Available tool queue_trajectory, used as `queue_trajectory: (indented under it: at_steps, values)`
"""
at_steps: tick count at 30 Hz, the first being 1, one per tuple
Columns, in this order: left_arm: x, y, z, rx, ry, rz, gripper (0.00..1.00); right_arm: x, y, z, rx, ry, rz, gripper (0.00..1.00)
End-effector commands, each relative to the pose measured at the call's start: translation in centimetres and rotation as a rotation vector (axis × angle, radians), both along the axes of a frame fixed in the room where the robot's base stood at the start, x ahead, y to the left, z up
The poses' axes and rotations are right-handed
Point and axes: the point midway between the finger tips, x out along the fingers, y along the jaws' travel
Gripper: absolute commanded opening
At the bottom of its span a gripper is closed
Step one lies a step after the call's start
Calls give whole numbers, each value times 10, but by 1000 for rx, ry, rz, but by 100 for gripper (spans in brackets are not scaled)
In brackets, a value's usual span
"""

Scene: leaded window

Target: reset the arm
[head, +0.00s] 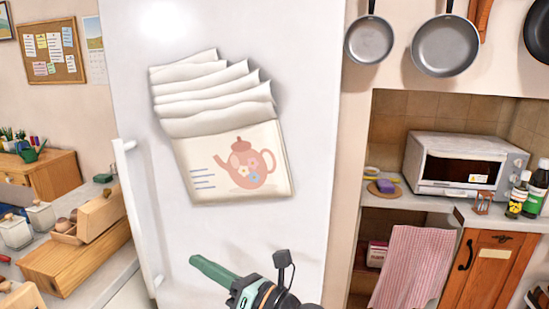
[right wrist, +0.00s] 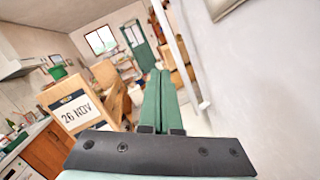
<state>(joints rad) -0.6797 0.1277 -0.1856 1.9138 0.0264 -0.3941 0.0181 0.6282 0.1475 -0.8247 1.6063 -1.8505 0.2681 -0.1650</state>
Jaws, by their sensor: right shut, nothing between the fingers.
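My right gripper (head: 196,262) is in front of the lower part of a white fridge door (head: 315,120) in the head view, its green fingers pointing left. In the right wrist view the two green fingers (right wrist: 160,75) lie together, shut and empty. I cannot tell how far they are from the door surface. The door's long white handle (head: 137,205) runs down its left edge, left of the gripper. My left gripper is not in view.
A holder with a teapot print (head: 235,172) and folded cloths hangs on the door. A white microwave (head: 455,165) stands on the right counter. A striped towel (head: 415,265) hangs below. A cardboard box (right wrist: 75,108) shows in the right wrist view.

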Motion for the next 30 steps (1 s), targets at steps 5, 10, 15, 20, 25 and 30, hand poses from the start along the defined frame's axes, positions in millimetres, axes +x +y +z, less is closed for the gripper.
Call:
queue_trajectory:
  at_steps: [5,10,15,20,25,30]
  values:
    - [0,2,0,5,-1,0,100,-5,-40,-33,355,382,-50,0]
    - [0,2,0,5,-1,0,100,-7,-103,-91,760,805,-181,0]
    - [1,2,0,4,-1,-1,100,-30,-173,-178,1156,1205,-382,0]
    - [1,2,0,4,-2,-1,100,-86,-233,-269,1512,1535,-620,0]
    - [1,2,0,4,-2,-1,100,-162,-275,-339,1822,1785,-855,0]
    - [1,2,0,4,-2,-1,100,-215,-293,-370,2004,1910,-1001,0]
